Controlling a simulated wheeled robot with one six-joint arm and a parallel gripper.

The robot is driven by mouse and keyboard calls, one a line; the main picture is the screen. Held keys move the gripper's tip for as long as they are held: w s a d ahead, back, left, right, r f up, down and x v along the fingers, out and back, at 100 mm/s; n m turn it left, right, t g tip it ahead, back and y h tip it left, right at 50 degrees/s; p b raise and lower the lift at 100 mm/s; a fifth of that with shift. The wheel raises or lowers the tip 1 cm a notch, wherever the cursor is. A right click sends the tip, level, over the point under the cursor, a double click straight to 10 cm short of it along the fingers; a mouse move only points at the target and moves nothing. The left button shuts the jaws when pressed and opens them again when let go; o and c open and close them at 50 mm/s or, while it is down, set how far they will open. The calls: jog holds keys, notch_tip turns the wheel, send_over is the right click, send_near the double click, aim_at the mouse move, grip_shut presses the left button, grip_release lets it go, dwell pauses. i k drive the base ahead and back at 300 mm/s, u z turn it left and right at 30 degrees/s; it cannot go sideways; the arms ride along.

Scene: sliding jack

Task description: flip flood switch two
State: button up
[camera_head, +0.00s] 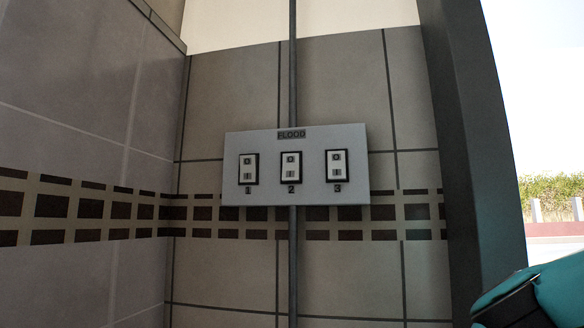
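A grey panel (215,190) marked FLOOD hangs on the tiled wall, near the middle of the head view. It carries three white rocker switches in dark frames, numbered 1, 2 and 3 from left to right. Switch two (291,167) is the middle one, with a round mark above and an upright bar mark below. Its tilt is too small to tell. A teal and black piece at the lower right corner looks like part of my arm. My gripper does not show, and nothing touches the panel.
A thin vertical pipe (293,260) runs above and below the panel. A dark grey post (480,150) stands to the right, between the panel and my arm piece. A tiled wall (70,120) meets the panel's wall at left. The space before the panel looks clear.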

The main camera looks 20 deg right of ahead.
aim_at(290, 172)
jog(key=k, duration=1.35)
jog(key=u, duration=0.75)
jog(key=i, duration=1.5)
jog(key=z, duration=0.6)
